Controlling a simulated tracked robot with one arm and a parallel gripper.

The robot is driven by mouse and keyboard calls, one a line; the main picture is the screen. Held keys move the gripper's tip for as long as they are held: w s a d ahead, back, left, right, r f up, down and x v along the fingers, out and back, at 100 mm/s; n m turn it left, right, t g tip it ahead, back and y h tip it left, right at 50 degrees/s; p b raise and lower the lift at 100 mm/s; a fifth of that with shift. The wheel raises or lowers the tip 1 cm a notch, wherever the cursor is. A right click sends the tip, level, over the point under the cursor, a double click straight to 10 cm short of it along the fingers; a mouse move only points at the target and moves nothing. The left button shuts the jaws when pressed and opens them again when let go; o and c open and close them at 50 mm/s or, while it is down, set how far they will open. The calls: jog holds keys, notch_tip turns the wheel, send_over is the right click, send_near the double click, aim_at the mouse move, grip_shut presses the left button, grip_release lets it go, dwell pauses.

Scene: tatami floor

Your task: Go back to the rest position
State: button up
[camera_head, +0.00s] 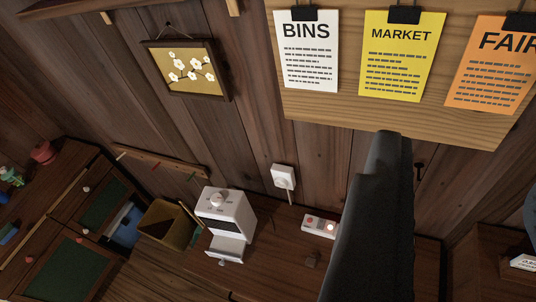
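My gripper (388,150) shows as one dark, upright shape right of the middle, rising from the bottom edge. I cannot make out two separate fingers, so I cannot tell whether it is open or shut. I see nothing held at its tip. It stands in front of the wooden wall, below the notice board (330,112), and hides part of the wall and the surface behind it. The view is tilted.
A white machine (232,210), a tan bin (166,225) and a small box with a lit button (320,226) stand on the wooden surface. A white wall socket (284,178) sits above. A flower picture (188,70) hangs at upper left. Green panels (62,272) lie at lower left.

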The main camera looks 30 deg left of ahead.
jog(key=shift+n+t, duration=0.3)
jog(key=shift+n, duration=0.1)
jog(key=f+b, duration=0.1)
jog(key=b, duration=0.1)
jog(key=s+f+b, duration=0.1)
jog(key=b, duration=0.1)
jog(key=a+f+b, duration=0.1)
jog(key=f+b, duration=0.1)
jog(key=shift+s, duration=0.25)
jog(key=shift+s+a, duration=0.1)
